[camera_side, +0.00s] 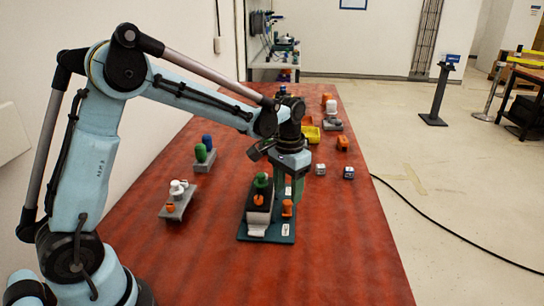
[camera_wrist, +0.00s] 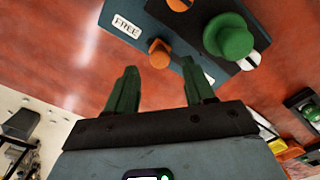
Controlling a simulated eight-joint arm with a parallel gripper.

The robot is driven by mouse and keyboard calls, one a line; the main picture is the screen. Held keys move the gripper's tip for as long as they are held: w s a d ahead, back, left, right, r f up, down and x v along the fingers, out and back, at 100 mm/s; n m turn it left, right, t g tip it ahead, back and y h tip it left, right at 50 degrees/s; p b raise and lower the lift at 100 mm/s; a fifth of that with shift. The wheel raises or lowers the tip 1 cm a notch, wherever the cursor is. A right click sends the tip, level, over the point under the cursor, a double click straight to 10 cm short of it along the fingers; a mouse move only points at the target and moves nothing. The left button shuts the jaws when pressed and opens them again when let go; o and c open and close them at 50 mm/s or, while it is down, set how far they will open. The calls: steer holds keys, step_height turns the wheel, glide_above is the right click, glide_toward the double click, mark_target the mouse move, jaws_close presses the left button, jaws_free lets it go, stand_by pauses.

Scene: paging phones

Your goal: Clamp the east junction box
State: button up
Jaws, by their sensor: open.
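A dark teal base plate (camera_side: 278,234) lies on the red table. On it stands a dark box (camera_side: 258,213) with a green knob (camera_side: 262,181) on top and an orange part (camera_side: 258,199). An orange knob (camera_side: 287,207) stands beside the box on the plate. My gripper (camera_side: 290,190) is over the plate's far right part, fingers pointing down. In the wrist view its green fingers (camera_wrist: 159,66) are spread and empty, with the orange knob (camera_wrist: 159,53) just beyond the gap between their tips. A "FREE" label (camera_wrist: 127,26) is on the plate. I cannot tell which thing is the east junction box.
Grey blocks with white (camera_side: 177,187) and with green and blue (camera_side: 203,150) tops stand on the left. Two small grey boxes (camera_side: 320,169) (camera_side: 348,172) and an orange piece (camera_side: 342,143) sit on the right. A yellow bin (camera_side: 310,135) is behind. The front table is clear.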

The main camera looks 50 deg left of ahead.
mark_target(287, 202)
steer(key=shift+f, duration=1.55)
jaws_close()
